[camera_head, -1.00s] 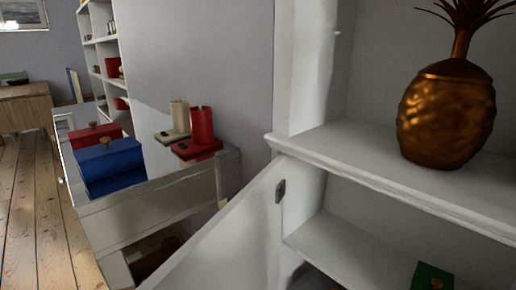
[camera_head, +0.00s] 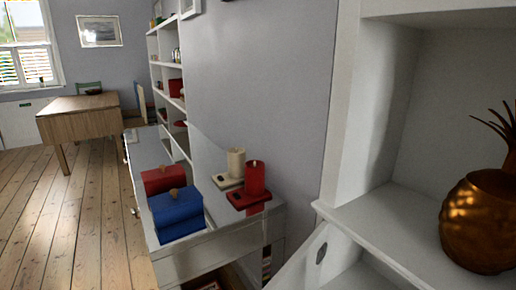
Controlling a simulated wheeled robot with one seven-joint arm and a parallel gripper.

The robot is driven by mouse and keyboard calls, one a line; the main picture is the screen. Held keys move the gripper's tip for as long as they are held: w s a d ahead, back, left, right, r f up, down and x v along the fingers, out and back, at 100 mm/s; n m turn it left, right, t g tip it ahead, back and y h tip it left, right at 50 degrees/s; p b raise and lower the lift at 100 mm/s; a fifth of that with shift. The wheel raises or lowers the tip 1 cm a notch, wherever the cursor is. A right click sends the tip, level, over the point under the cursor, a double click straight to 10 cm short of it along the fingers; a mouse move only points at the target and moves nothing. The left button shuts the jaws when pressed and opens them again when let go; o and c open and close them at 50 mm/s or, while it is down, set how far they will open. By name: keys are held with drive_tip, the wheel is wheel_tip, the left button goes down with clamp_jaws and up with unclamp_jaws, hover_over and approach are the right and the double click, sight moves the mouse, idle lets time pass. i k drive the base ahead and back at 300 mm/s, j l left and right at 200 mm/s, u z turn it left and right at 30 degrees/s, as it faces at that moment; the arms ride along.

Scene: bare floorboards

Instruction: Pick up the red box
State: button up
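A red box (camera_head: 163,180) with a lid sits on the white sideboard (camera_head: 243,239), left of centre in the head view. A blue box (camera_head: 178,215) with a round wooden knob stands in front of it and hides part of it. A red candle on a red holder (camera_head: 254,183) and a cream candle on a cream holder (camera_head: 235,166) stand to the right on the same top. My gripper is not in view.
An open white cabinet (camera_head: 372,210) with a copper pineapple (camera_head: 477,222) fills the right side. Its open door (camera_head: 297,264) projects near the sideboard. A bookshelf (camera_head: 168,85) and a wooden table (camera_head: 85,122) stand further back. Bare floorboards (camera_head: 70,215) lie free on the left.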

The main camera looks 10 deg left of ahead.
sight(157, 187)
drive_tip(key=i+j, duration=0.1)
drive_tip(key=j, duration=0.7)
drive_tip(key=j+z, duration=0.1)
drive_tip(key=j, duration=0.75)
drive_tip(key=i+j+z, duration=0.1)
drive_tip(key=j, duration=0.5)
drive_tip(key=i+j, duration=0.15)
drive_tip(key=j, duration=0.5)
drive_tip(key=i+j+z, duration=0.15)
drive_tip(key=j, duration=0.45)
drive_tip(key=i+j, duration=0.1)
drive_tip(key=j, duration=0.55)
drive_tip(key=j+z, duration=0.15)
drive_tip(key=j, duration=0.5)
drive_tip(key=i+j, duration=0.15)
drive_tip(key=j, duration=0.25)
drive_tip(key=i+j, duration=0.1)
drive_tip(key=j, duration=0.25)
drive_tip(key=i+j, duration=0.15)
drive_tip(key=j, duration=0.25)
drive_tip(key=i+j+z, duration=0.1)
drive_tip(key=j, duration=0.25)
